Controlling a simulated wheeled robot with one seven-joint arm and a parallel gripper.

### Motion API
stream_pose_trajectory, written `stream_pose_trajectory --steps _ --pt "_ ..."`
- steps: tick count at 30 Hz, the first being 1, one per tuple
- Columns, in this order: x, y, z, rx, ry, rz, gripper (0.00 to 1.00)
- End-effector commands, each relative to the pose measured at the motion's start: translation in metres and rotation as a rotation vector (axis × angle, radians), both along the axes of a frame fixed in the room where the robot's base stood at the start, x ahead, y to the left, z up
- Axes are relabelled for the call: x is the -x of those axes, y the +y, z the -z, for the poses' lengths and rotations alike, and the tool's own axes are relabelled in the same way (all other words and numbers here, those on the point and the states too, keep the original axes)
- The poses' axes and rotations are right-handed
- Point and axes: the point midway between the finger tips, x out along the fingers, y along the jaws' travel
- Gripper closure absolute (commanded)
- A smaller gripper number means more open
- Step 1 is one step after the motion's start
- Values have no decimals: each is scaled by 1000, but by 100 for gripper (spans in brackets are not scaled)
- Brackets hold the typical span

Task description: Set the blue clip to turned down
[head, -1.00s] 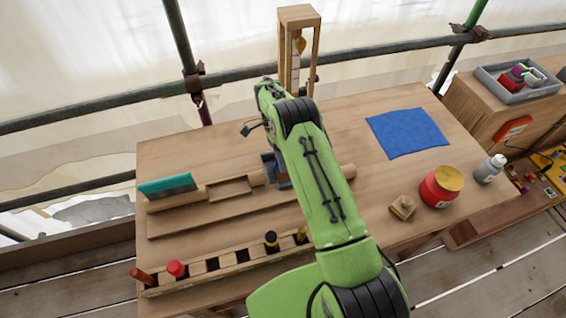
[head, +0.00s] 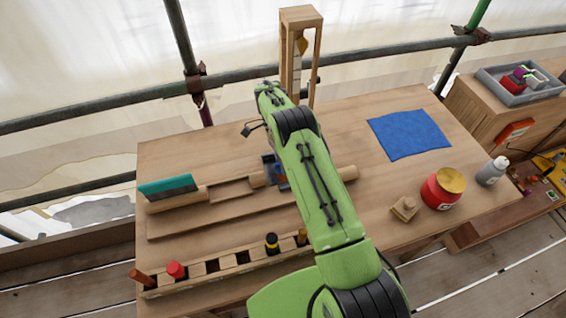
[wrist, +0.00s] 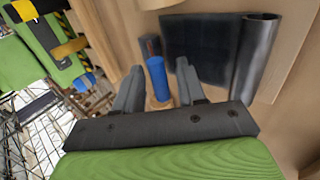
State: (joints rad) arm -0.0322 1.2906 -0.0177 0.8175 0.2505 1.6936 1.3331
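In the wrist view, a blue upright piece with a rounded top, which looks like the blue clip (wrist: 157,80), stands between the fingers of my gripper (wrist: 160,68). The fingers are open, with a gap visible on each side of the blue piece. A dark flat plate (wrist: 197,48) and a dark cylinder (wrist: 257,55) lie to its right. In the head view, my green arm hides the gripper and most of the work spot. Only a small blue-grey part (head: 269,165) shows at the arm's left edge, by a wooden rod. Whether the clip is turned down is unclear.
On the workbench (head: 190,150) are a teal-edged tool (head: 168,187), a slotted rack (head: 212,267) with bottles, a blue cloth (head: 409,133), a red jar (head: 442,190) and a wooden block (head: 405,208). A wooden frame (head: 301,15) stands at the back. The bench's back left is clear.

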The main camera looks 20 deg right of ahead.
Motion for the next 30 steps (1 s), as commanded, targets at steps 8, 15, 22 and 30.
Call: stream_pose_trajectory --steps 8,15,22,30 --pt "-1 0 -41 1 -4 -1 60" --pt "-1 0 -91 1 -3 -1 60" --pt "0 0 -100 0 1 0 60" --pt "-2 -5 -114 -2 -88 7 55"
